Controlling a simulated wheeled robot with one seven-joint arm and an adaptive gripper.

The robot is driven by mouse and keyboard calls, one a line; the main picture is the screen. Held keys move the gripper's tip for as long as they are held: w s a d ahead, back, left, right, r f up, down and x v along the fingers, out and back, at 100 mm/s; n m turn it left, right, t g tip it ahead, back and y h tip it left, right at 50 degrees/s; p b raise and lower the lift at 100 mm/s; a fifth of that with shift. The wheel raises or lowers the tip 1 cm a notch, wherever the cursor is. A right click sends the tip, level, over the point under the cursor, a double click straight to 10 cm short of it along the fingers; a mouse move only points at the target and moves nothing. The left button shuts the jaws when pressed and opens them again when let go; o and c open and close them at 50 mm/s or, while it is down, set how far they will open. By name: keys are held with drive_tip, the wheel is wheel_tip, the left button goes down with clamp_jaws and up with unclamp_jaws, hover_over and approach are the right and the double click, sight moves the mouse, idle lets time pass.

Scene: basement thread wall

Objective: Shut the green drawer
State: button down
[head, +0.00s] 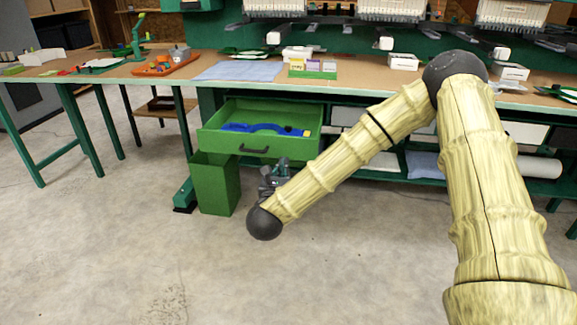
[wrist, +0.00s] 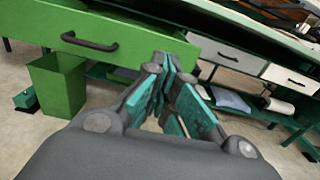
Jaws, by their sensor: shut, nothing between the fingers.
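The green drawer (head: 226,141) stands pulled out under the workbench in the head view, with a dark handle (head: 254,149) on its front. A blue item (head: 262,128) and a small yellow piece lie inside it. In the wrist view the drawer front (wrist: 125,40) fills the upper left, with its handle (wrist: 88,42) to the left of my fingers. My gripper (wrist: 172,65) is shut and empty, its teal fingertips by the right end of the drawer front; I cannot tell whether they touch it. In the head view my gripper (head: 273,176) is below the drawer, partly hidden by my arm.
A green bin (head: 214,183) stands on the floor below the drawer's left side, and shows in the wrist view (wrist: 58,84). White drawers (wrist: 290,78) are to the right. The workbench (head: 345,76) holds trays and papers. Floor in front is clear.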

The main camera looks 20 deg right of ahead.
sight(293, 142)
drive_tip(key=b+x, duration=0.2)
drive_tip(key=x, duration=1.1)
drive_tip(key=shift+s+d, duration=0.1)
drive_tip(key=shift+d, duration=0.05)
